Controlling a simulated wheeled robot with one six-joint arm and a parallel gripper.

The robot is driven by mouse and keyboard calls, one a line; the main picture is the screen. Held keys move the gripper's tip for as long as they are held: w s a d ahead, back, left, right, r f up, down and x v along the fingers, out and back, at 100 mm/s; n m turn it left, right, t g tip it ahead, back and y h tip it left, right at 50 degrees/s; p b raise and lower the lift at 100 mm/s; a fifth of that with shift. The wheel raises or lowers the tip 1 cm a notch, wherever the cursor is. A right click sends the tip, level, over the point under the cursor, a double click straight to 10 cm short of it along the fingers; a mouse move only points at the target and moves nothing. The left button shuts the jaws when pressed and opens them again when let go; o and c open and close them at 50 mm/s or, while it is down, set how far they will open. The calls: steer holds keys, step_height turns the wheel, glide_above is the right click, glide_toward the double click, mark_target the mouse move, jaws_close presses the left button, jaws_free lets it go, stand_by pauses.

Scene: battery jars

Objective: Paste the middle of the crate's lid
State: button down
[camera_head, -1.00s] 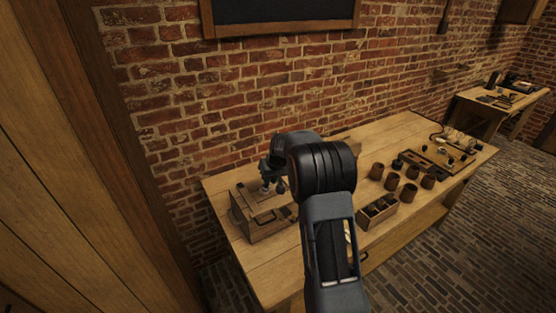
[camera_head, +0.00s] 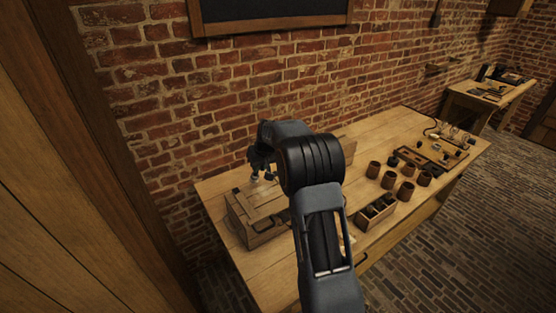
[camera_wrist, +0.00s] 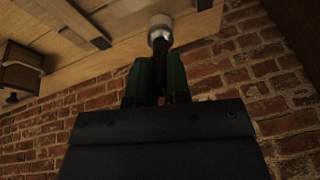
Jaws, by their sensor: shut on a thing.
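The wooden crate (camera_head: 252,232) stands at the left end of the workbench, its slatted lid (camera_head: 262,204) on top and a dark handle on its front. My gripper (camera_head: 260,165) is above the lid's back part in the head view, partly hidden by my arm. In the wrist view my gripper (camera_wrist: 159,85) has its green fingers shut on a dark-handled tool (camera_wrist: 160,32) with a pale, round end. That end shows against pale wood; I cannot tell whether it touches. No paste can be made out on the lid.
The workbench (camera_head: 235,268) also bears several brown jars (camera_head: 388,180), a small divided box (camera_head: 374,213) and a board with parts (camera_head: 440,152) to the right. A brick wall (camera_head: 150,90) runs close behind. A second table (camera_head: 490,95) stands far right.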

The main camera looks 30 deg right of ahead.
steer(key=shift+w+r, duration=0.15)
steer(key=shift+r, duration=0.4)
steer(key=shift+r+p, duration=1.2)
steer(key=shift+r, duration=0.5)
steer(key=shift+d+f+b, duration=0.15)
steer(key=shift+b, duration=0.15)
steer(key=s+d+r+b, duration=0.3)
steer(key=s+r+b, duration=0.2)
steer(key=s, duration=0.2)
steer(key=shift+h, duration=0.5)
step_height(320, 180, down, 6)
steer(key=b, duration=0.3)
steer(key=shift+r, duration=0.2)
